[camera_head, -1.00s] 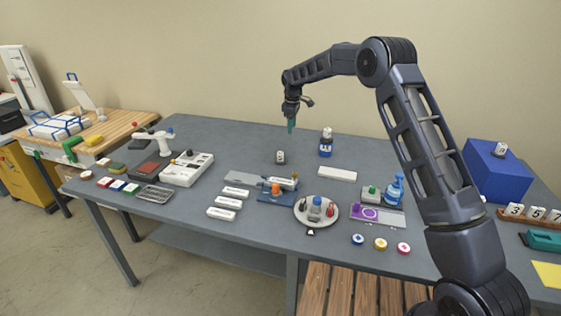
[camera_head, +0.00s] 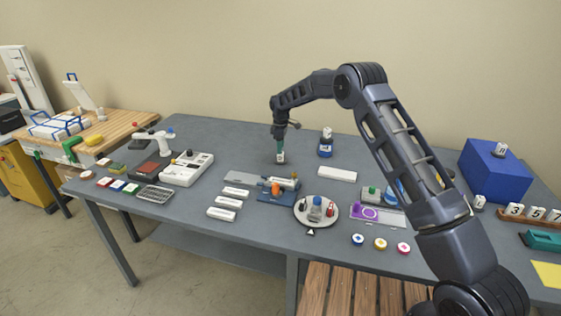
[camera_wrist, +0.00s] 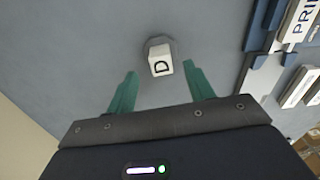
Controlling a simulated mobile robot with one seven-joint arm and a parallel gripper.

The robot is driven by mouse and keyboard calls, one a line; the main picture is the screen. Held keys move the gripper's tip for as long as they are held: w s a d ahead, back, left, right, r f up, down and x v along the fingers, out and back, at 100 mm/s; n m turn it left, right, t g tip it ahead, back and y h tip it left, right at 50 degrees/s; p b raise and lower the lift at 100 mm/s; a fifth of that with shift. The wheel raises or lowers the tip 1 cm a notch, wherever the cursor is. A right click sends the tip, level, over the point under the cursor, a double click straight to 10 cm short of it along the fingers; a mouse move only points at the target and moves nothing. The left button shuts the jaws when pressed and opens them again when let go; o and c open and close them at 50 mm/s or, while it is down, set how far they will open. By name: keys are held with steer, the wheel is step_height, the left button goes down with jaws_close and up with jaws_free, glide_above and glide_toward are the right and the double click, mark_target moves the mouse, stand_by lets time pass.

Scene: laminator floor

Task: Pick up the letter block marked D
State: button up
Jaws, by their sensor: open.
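A flat white box (camera_head: 337,174) and a blue fixture (camera_head: 277,195) lie nearer the front. A large blue box (camera_head: 495,171) stands at the far right.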

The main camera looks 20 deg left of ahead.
mark_target(280, 157)
steer(key=shift+s+f, duration=0.1)
steer(key=shift+f, duration=2.3)
jaws_close()
